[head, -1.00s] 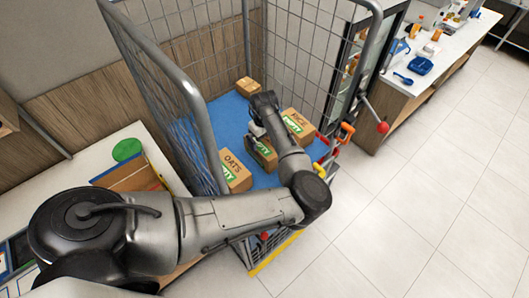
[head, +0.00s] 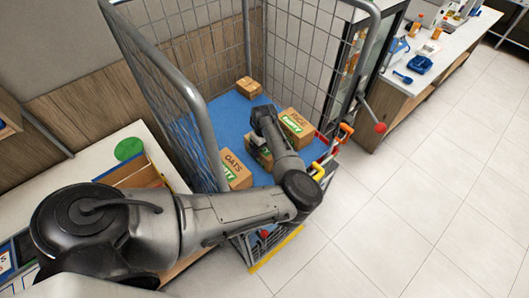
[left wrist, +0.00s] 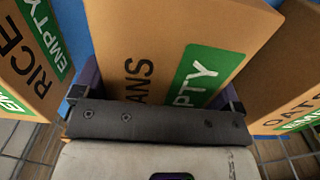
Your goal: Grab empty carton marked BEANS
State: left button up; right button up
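The brown BEANS carton (left wrist: 150,45) with a green EMPTY label fills the middle of the left wrist view. In the head view the carton (head: 264,158) is on the blue cage floor, partly behind my left arm. My left gripper (left wrist: 158,98) is at the carton, with one finger on each side and the palm close to its near edge. Whether the fingers press on it cannot be told. In the head view the gripper (head: 253,140) is mostly hidden by my wrist. My right gripper is out of view.
The RICE carton (head: 296,126) stands right of the gripper, the OATS carton (head: 235,171) left. A small carton (head: 248,87) is at the back. The wire cage (head: 215,50) rises around the blue floor (head: 228,110). A counter (head: 440,60) stands at the right.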

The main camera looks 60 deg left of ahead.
pick_arm(q)
jog(key=shift+c, duration=0.7)
jog(key=shift+r, duration=0.15)
